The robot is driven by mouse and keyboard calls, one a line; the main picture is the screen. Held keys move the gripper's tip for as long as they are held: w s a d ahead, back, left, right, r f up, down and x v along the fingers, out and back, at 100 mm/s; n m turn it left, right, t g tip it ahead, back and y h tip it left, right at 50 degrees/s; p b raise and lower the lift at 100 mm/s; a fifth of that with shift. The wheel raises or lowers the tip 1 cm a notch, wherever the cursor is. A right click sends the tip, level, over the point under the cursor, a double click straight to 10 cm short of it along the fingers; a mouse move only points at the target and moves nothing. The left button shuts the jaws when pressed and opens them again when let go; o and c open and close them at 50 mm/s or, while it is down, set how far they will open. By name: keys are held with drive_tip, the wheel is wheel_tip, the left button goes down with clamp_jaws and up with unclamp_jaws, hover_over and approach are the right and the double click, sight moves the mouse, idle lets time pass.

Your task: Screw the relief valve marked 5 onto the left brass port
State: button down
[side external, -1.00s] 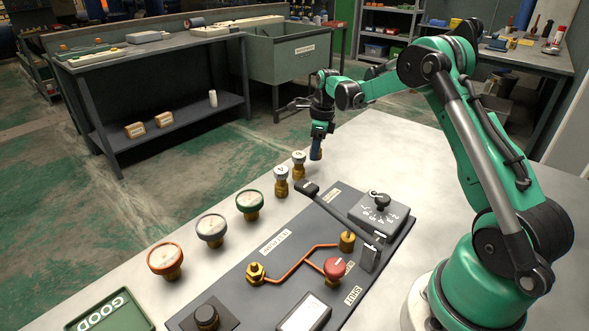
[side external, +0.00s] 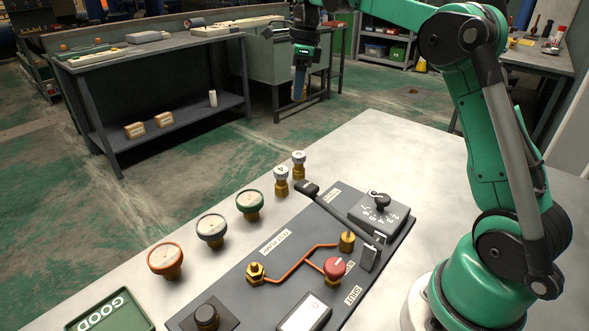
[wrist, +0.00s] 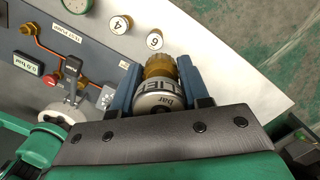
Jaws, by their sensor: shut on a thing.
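My gripper (side external: 298,97) is high above the table's far edge. In the wrist view its blue fingers (wrist: 157,92) are shut on a relief valve (wrist: 158,99) with a brass lower part and a silver collar with partly visible lettering and "bar". Its number is not visible. The left brass port (side external: 255,273) stands bare at one end of the copper pipe, far from my gripper; it also shows in the wrist view (wrist: 28,28). The other brass port (side external: 347,241) is at the pipe's right end. Valves marked 4 (wrist: 119,24) and 6 (wrist: 155,40) stand on the table.
Orange (side external: 165,259), grey (side external: 211,229) and green (side external: 250,203) gauges stand along the table's left side. The panel carries a red knob (side external: 334,267), a black-handled lever (side external: 308,189) and a numbered dial block (side external: 379,212). A green GOOD tray (side external: 110,312) lies at the front.

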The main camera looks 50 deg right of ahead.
drive_tip(key=s+a+f+n, duration=0.2)
drive_tip(key=a+n, duration=0.1)
drive_tip(key=a, duration=0.6)
drive_tip(key=s+a+f+n, duration=0.2)
drive_tip(key=a+f+n, duration=0.1)
drive_tip(key=a, duration=0.6)
drive_tip(key=s+a+f+n, duration=0.1)
drive_tip(key=s+a, duration=0.1)
drive_tip(key=s, duration=0.1)
drive_tip(key=s+a+f+n, duration=0.1)
drive_tip(key=s+a, duration=0.2)
drive_tip(key=s+a+f+n+g, duration=0.1)
drive_tip(key=s+a+f+n, duration=0.1)
drive_tip(key=s+a, duration=0.1)
drive_tip(key=shift+s+a, duration=0.15)
drive_tip(key=shift+s, duration=0.05)
drive_tip(key=shift+s+a+f, duration=0.1)
drive_tip(key=shift+s+f, duration=0.1)
drive_tip(key=shift+f, duration=2.15)
drive_tip(key=shift+n, duration=0.3)
drive_tip(key=shift+n, duration=0.6)
